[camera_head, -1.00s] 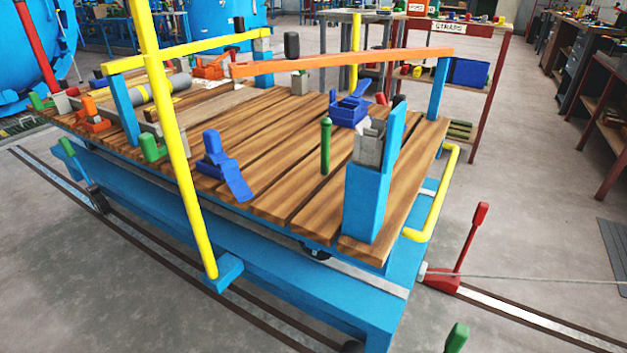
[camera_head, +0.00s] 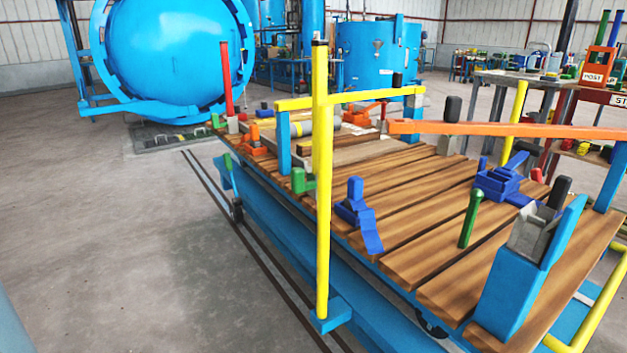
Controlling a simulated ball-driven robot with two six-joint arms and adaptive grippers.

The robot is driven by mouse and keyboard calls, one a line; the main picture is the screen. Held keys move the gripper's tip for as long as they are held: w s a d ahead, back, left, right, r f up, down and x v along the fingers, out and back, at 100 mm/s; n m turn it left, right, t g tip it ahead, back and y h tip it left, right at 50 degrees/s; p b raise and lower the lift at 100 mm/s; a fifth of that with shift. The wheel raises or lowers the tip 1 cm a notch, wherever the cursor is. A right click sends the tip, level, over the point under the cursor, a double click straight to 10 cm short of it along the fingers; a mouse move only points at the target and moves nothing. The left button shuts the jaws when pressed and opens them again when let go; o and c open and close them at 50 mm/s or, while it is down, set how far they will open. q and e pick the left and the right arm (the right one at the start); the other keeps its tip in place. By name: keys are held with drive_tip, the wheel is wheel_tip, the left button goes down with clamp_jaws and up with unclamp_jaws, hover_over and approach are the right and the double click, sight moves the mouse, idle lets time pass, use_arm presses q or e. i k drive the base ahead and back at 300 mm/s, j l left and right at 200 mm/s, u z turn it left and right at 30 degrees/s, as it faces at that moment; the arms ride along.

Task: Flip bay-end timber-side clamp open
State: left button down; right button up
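Several clamps sit on the wooden deck of a blue cart. A blue clamp (camera_head: 359,212) with an upright end and a sloping flap is on the near edge, left of centre. Another blue clamp (camera_head: 497,183) with a raised arm sits on the far side, to the right. An orange clamp (camera_head: 262,138) is at the near left, and another orange clamp (camera_head: 362,116) is on the far side. They flank a load of timber and grey-yellow cylinders (camera_head: 312,131). I cannot tell which clamp is the bay-end timber-side one. Neither gripper is in view.
A yellow post (camera_head: 321,190) stands at the cart's near side. An orange bar (camera_head: 480,129) spans above the deck. A green handle (camera_head: 470,218) and a blue bracket (camera_head: 520,285) stand at right. The blue autoclave (camera_head: 175,55) is behind left. Floor at left is clear.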

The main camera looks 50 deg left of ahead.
sight(299, 185)
drive_tip(key=u, duration=1.6)
drive_tip(key=i+u, duration=0.1)
